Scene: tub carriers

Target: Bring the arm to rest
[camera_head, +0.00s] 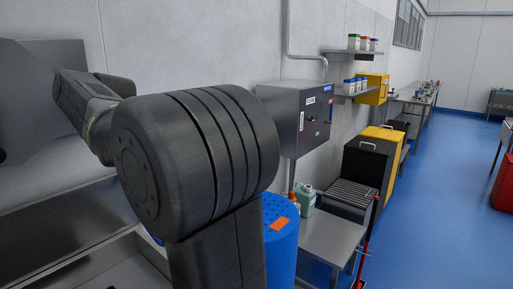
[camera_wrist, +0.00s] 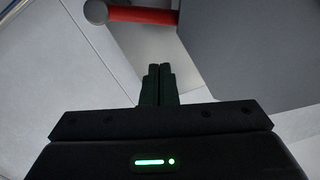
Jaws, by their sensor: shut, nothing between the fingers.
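My gripper (camera_wrist: 159,70) shows in the wrist view with its two dark fingers together and nothing between them. Beyond the fingertips is a pale grey surface. In the head view my arm is folded up close to the camera at the left, and its large dark joint covers much of the picture. My gripper cannot be made out in the head view.
A blue drum (camera_head: 281,245) stands just right of my arm, beside a grey table (camera_head: 333,240) with bottles. A grey wall cabinet (camera_head: 300,115) and yellow boxes line the wall. Blue floor (camera_head: 445,200) is open at right. A red bar (camera_wrist: 148,15) tops the wrist view.

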